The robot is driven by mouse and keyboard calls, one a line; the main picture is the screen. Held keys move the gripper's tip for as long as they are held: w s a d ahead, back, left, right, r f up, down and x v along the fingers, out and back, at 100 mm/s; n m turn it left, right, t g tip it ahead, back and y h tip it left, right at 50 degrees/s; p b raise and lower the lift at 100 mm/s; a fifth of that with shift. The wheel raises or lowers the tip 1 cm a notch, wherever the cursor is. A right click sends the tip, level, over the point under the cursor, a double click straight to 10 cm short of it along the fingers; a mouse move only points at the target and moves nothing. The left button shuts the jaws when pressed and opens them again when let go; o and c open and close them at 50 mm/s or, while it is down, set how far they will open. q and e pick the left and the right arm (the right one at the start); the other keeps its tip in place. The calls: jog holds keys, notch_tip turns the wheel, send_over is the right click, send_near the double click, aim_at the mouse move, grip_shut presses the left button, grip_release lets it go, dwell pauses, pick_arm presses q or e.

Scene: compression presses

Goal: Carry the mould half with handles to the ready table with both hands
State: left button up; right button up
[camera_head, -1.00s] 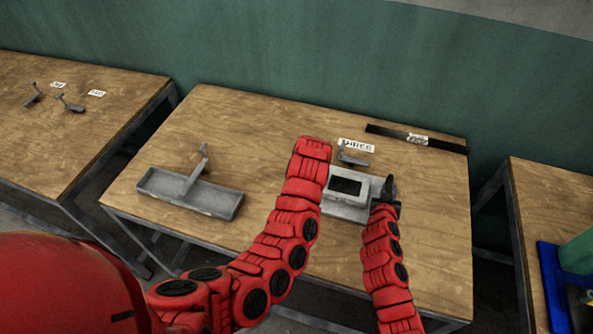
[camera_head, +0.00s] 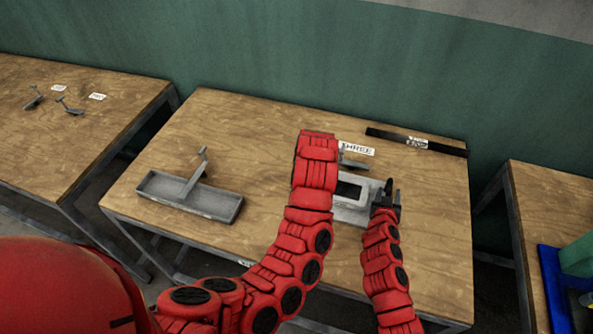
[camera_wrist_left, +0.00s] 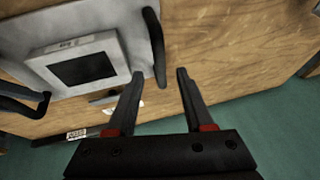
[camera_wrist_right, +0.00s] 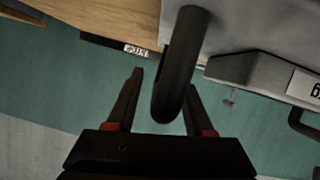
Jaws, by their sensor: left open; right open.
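The grey mould half (camera_head: 350,214) with a dark square recess sits on the middle table, partly hidden by my left arm. In the left wrist view the mould half (camera_wrist_left: 115,45) shows black bar handles on both sides. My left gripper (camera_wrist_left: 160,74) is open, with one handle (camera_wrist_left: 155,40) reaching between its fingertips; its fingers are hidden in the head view. My right gripper (camera_head: 386,196) is open at the mould's right side. In the right wrist view the other handle (camera_wrist_right: 178,75) lies between the open fingers of that gripper (camera_wrist_right: 164,80).
On the middle table (camera_head: 255,130) are a grey tray with an upright lever (camera_head: 190,195), a sign reading THREE (camera_head: 357,149) and a black bar (camera_head: 390,137). The left table (camera_head: 60,130) holds small metal pieces. The right table (camera_head: 555,205) has a blue tray (camera_head: 548,285).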

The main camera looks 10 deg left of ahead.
jog(key=shift+s, duration=0.1)
pick_arm(q)
jog(key=v, duration=0.5)
jog(key=shift+s+r, duration=0.1)
jog(key=shift+r, duration=0.05)
pick_arm(e)
jog(key=v, duration=1.1)
jog(key=shift+s+r, duration=0.15)
jog(key=shift+s, duration=0.2)
jog(key=shift+a, duration=0.1)
